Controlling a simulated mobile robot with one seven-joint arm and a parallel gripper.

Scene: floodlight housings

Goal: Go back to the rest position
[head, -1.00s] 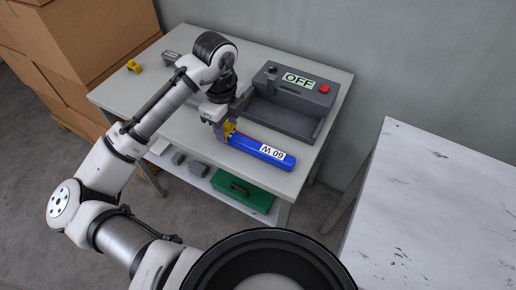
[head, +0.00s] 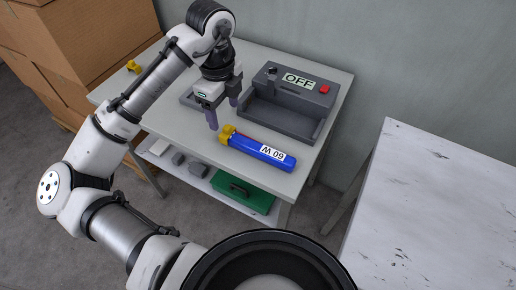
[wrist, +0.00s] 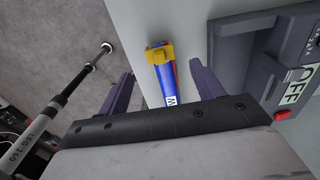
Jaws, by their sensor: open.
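My gripper (head: 223,114) is open and empty above the table (head: 190,135), left of the grey housing. Its two purple-grey fingers also show in the wrist view (wrist: 160,85), spread apart. In the wrist view the blue cylinder (wrist: 167,80) shows between the fingers, farther away, partly hidden by the gripper body.
The grey housing (head: 285,118) with an "OFF" sign and red button stands on the table. A small yellow part (head: 133,67) lies at the far left. A green case (head: 243,190) is on the lower shelf. Cardboard boxes (head: 90,45) stand left; a bare marble-look table (head: 430,200) right.

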